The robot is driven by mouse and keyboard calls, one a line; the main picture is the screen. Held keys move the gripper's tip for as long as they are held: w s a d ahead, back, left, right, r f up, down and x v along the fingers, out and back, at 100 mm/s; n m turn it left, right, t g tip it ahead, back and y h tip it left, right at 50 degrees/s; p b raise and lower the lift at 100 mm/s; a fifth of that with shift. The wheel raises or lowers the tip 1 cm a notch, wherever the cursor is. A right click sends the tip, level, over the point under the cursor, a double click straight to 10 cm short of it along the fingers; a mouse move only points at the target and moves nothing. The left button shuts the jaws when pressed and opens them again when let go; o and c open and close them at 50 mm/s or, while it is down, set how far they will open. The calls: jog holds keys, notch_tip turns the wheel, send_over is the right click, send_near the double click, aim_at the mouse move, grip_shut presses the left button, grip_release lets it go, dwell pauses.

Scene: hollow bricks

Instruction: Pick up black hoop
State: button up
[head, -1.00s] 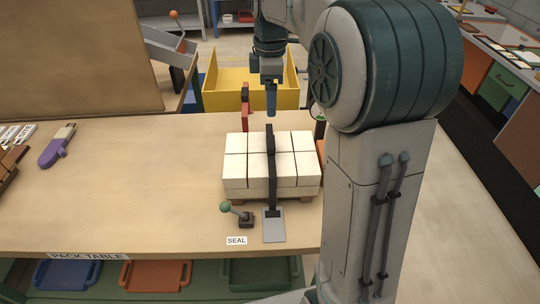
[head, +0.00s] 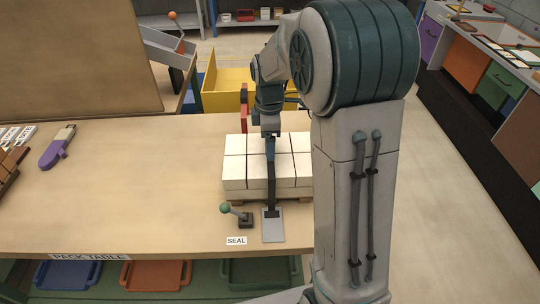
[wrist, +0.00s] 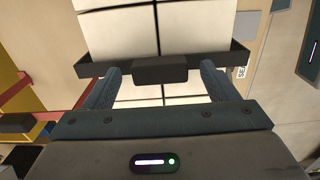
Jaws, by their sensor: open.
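The black hoop (head: 272,190) is a dark band that runs over the stack of white bricks (head: 235,170) and down its front to a grey plate (head: 273,230) on the table. In the wrist view the hoop shows as a dark bar with a thicker block (wrist: 160,70) at its middle. My gripper (head: 270,145) is open above the stack, pointing down. In the wrist view its two fingers stand on either side of the thicker block, with a gap on each side. In the head view my arm hides part of the hoop's top.
A small lever with a green knob (head: 225,208) stands left of the grey plate, by the SEAL label (head: 236,241). A yellow bin (head: 225,85) is behind the table. A purple tool (head: 55,150) lies at the left. The table between tool and stack is clear.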

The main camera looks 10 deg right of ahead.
jog(key=shift+f, duration=0.15)
jog(key=shift+c, duration=0.3)
jog(key=c, duration=1.3)
